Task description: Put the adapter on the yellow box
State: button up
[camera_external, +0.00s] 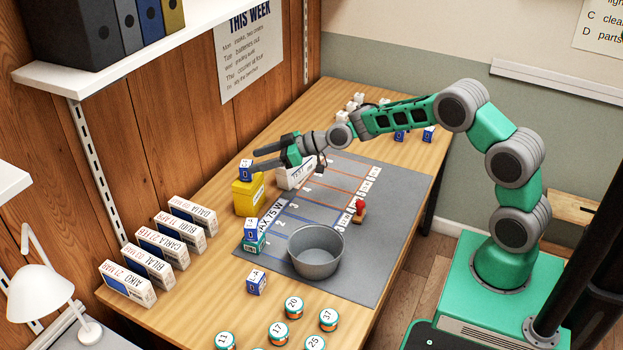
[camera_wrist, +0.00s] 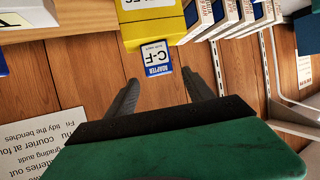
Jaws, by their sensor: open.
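A small blue and white adapter (camera_external: 245,171) stands on top of the yellow box (camera_external: 248,197) at the left of the bench. In the wrist view, the adapter (camera_wrist: 157,58) shows the label C-F and touches the yellow box (camera_wrist: 150,30), in a picture that looks upside down. My gripper (camera_external: 254,159) is open and empty, beside the adapter and roughly level with its top. In the wrist view, the finger tips (camera_wrist: 163,78) are spread on either side of the adapter's line, with the adapter beyond them and clear of both.
A teal box (camera_external: 254,246) with another blue adapter (camera_external: 250,228) on it stands nearer the camera. A grey pot (camera_external: 316,251) and a red-handled stamp (camera_external: 360,208) sit on the grey mat (camera_external: 395,225). White boxes (camera_external: 160,247) line the wall side.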

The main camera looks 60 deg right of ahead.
jog(key=s+a+r+m+g+h, duration=0.1)
jog(key=s+a+r+g+h, duration=0.15)
jog(key=s, duration=1.05)
jog(key=s+a+r+m+g+h, duration=0.15)
jog(key=s+g, duration=0.25)
jog(key=s, duration=0.9)
jog(key=s+d+f+m+g+h, duration=0.1)
jog(key=s+f+m+g, duration=0.1)
jog(key=s, duration=1.4)
jog(key=shift+f+g+b, duration=0.35)
jog(key=shift+f, duration=0.05)
jog(key=shift+o, duration=0.3)
jog(key=shift+w, duration=0.1)
